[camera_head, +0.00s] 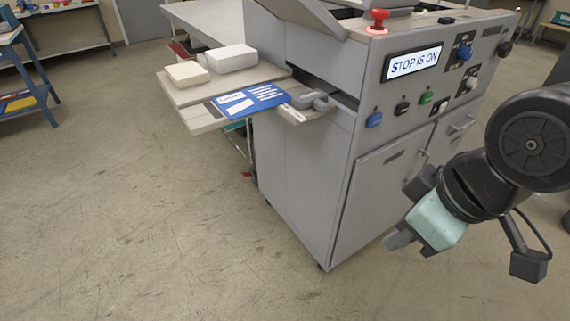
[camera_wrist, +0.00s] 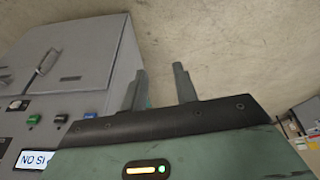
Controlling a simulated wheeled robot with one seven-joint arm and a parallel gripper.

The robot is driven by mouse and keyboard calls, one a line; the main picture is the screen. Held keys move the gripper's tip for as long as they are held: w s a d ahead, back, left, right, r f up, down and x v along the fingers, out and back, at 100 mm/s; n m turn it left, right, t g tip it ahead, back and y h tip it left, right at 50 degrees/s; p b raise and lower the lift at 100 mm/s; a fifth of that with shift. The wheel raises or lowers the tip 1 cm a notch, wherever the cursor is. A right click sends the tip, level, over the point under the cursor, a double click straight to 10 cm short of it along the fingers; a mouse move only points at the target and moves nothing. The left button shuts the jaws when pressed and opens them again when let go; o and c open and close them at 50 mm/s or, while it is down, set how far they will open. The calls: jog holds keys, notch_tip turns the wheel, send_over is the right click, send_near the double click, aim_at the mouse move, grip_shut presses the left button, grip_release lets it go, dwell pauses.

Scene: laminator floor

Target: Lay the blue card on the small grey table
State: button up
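The blue card (camera_head: 250,100) with white print lies flat on the pale side shelf (camera_head: 205,124) at the left of the grey laminator. A grey clamp-like part (camera_head: 311,101) is at the card's right end. My gripper (camera_head: 407,214) is in front of the laminator's right side, well away from the card. In the wrist view my gripper (camera_wrist: 161,88) has its two fingers apart with nothing between them. A grey table top (camera_head: 205,20) shows behind the laminator; I cannot tell whether it is the small grey table.
A beige block (camera_head: 187,74) and a white block (camera_head: 231,58) sit on the shelf behind the card. The laminator (camera_head: 310,170) has a raised red knob (camera_head: 378,18) and a display (camera_head: 413,63) reading "STOP IS ON". Blue racks (camera_head: 30,75) stand far left. The floor at left is clear.

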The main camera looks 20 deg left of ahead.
jog(key=w+a+f+n+t+y+b, duration=0.3)
jog(key=w+a+n, duration=0.5)
jog(key=a, duration=0.3)
jog(key=w+a+f+n+t+y+b, duration=0.2)
jog(key=w+a+n+t+y+b, duration=0.3)
jog(key=a, duration=0.6)
jog(key=w+n+y+b, duration=0.2)
jog(key=w+n+y, duration=0.1)
jog(key=n, duration=0.1)
jog(key=shift+w+f, duration=0.25)
jog(key=shift+f, duration=0.15)
